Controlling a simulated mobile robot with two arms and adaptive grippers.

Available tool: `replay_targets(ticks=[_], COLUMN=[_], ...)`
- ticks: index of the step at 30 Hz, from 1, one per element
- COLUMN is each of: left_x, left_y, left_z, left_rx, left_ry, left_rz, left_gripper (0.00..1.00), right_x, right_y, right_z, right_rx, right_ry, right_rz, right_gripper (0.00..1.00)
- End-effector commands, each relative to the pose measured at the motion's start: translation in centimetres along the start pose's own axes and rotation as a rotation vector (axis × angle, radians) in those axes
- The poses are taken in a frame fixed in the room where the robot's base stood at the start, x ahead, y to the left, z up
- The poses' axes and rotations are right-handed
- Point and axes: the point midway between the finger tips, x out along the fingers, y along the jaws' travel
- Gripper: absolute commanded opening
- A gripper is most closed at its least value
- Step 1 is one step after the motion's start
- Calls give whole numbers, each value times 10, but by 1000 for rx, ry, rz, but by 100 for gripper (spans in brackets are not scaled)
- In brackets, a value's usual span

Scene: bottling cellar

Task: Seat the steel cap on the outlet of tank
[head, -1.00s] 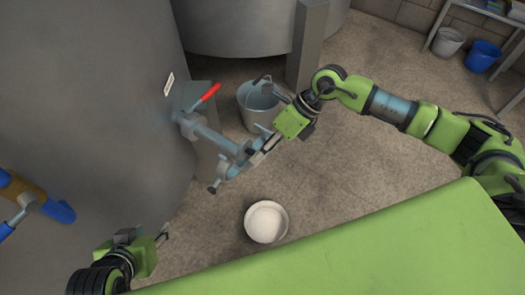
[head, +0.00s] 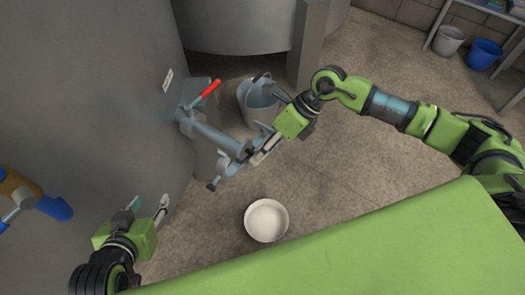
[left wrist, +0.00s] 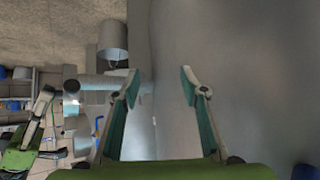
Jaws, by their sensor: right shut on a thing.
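The tank's outlet is a grey pipe (head: 212,136) with a red valve handle (head: 210,89), running out from the big grey tank (head: 100,80). At its free end is a blue-grey clamp-like fitting (head: 225,168) with a small screw knob. My right gripper (head: 258,157) is shut on this fitting at the pipe's end. I cannot make out the steel cap apart from the fitting and jaws. My left gripper (head: 149,204) is open and empty, lower left of the outlet, close to the tank wall. In the left wrist view, its spread fingers (left wrist: 160,84) show beside the outlet pipe (left wrist: 100,84).
A grey bucket (head: 245,103) stands on the floor behind the outlet. A white bowl (head: 266,220) sits below it. A brown and blue fitting (head: 50,208) is at the far left. A shelf with white and blue buckets (head: 481,55) is at the back right.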

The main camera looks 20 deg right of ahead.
Motion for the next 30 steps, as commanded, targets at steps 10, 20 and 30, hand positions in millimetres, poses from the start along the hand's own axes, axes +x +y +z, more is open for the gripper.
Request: replay_targets(ticks=[10,20,30], left_x=[3,4,2], left_y=[3,5,8], left_z=[-21,-40,-60], left_rx=[1,2,2], left_ry=[90,174,260], left_rz=[6,11,16], left_gripper=[40,40,40], right_x=[5,9,14], right_y=[-3,-5,-8], right_z=[-2,-4,-5], right_rx=[0,0,0], right_ry=[-1,-1,-1], right_rz=[0,0,0], right_gripper=[0,0,0])
